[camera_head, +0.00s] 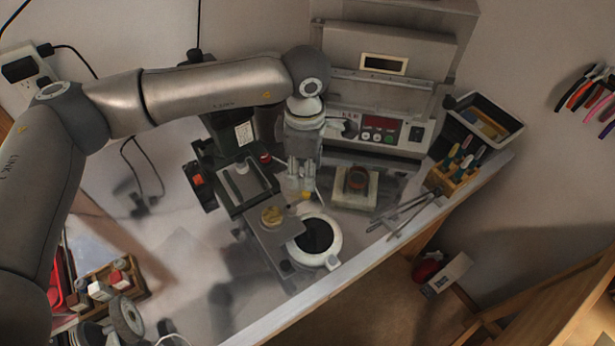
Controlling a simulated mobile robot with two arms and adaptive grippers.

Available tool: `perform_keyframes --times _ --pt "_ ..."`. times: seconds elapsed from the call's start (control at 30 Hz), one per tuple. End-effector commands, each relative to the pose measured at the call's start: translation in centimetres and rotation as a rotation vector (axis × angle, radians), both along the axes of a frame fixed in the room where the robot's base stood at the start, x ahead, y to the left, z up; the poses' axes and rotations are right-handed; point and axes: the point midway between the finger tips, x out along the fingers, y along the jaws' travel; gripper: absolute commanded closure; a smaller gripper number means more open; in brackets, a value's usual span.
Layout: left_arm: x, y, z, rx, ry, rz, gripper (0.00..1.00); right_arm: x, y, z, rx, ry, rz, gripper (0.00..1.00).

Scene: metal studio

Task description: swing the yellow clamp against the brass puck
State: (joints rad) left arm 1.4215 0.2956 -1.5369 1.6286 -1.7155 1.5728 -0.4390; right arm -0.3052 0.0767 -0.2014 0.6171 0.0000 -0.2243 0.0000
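The brass puck (271,216) is a small round gold disc lying on the grey plate of a dark machine in the middle of the bench. A small yellow piece (306,196), which looks like the clamp, shows just right of and behind the puck, apart from it. My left gripper (301,188) points down from above, with its fingertips right at the yellow piece. The fingers partly hide that piece, and whether they are closed on it is too small to tell. My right gripper does not show.
A white ring with a dark centre (317,236) stands close to the right of the puck. A block with a dark round part (358,180), a tool holder (454,177) and metal rods (408,212) lie further right. A control box (378,130) stands behind.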

Motion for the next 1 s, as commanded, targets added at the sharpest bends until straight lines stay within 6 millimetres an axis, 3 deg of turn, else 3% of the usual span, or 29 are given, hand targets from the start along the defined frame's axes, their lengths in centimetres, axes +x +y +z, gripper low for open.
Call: perform_keyframes --times 0.2,0.4,0.57,0.8,1.0 --pt "0.0 0.0 -3.9 -0.001 0.005 0.004 0.61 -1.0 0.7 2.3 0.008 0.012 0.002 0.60" --pt "0.0 -0.1 -6.6 -0.003 0.003 0.002 0.61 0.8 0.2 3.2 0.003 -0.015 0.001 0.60" --pt "0.1 -0.1 -7.5 -0.003 0.002 0.002 0.61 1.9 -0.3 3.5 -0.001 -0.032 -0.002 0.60" --pt "0.1 -0.1 -7.6 -0.004 0.001 0.002 0.61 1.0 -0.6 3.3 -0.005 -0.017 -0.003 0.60" --pt "0.1 -0.1 -7.5 -0.004 0.001 0.003 0.87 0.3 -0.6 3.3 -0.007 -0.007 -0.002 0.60"
